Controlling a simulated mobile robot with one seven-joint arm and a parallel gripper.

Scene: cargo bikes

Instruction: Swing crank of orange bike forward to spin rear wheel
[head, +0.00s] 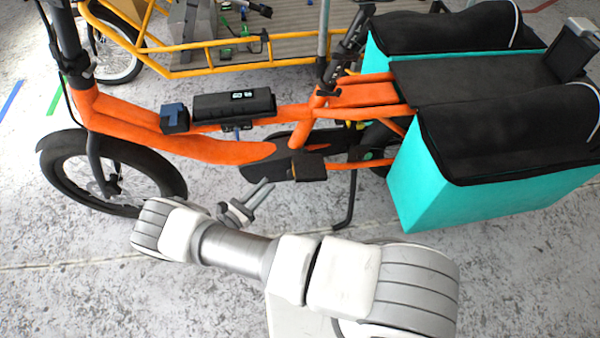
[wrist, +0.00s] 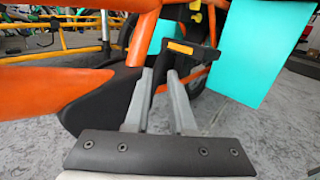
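The orange bike (head: 180,145) stands side-on in the head view, front wheel at left. Its black pedal (head: 308,166) sits below the frame's middle, beside the dark chain cover (head: 262,146). The pedal (wrist: 192,50) shows an orange reflector in the wrist view, just beyond my fingertips. The rear wheel (head: 378,138) is mostly hidden behind the frame and a turquoise bag; part of the wheel (wrist: 198,78) shows in the wrist view. My gripper (head: 257,197) is left of and below the pedal. In the wrist view my gripper (wrist: 161,72) is open, its fingers apart, with no visible grip on the pedal.
Turquoise side bags (head: 420,185) with black tops bulge out at the right. The kickstand (head: 347,205) reaches the floor behind the pedal. A yellow cargo bike (head: 215,55) stands behind. The concrete floor at the front is clear.

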